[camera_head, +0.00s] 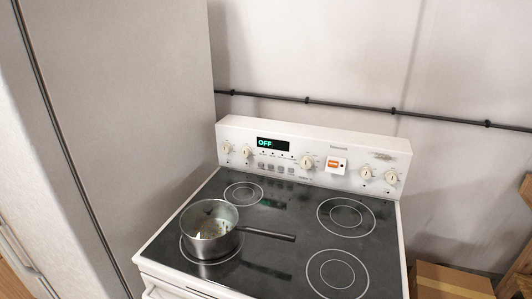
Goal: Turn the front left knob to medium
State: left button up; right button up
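A white stove (384,151) with a black glass top stands in the middle of the head view. Its raised back panel carries several round cream knobs. Two knobs sit at the panel's left end: an outer one (227,148) and an inner one (247,152). A larger knob (306,162) is near the middle, and two more (366,173) (391,177) are at the right. The display (273,144) reads OFF in green. I cannot read the knob markings. A metal saucepan (209,229) rests on the front left burner. Neither gripper is in view.
The pan's dark handle (266,234) points right across the cooktop. A tall grey cabinet or fridge side (120,130) stands close on the left. A dark pipe (345,105) runs along the wall behind. A cardboard box (450,281) is at the lower right.

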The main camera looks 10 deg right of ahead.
aim_at(227, 148)
jog(key=i+j, duration=0.15)
jog(key=j, duration=0.2)
jog(key=i+j, duration=0.2)
jog(key=j, duration=0.15)
jog(key=i+j+z, duration=0.1)
jog(key=j, duration=0.3)
jog(key=i+j, duration=0.4)
jog(key=j, duration=0.35)
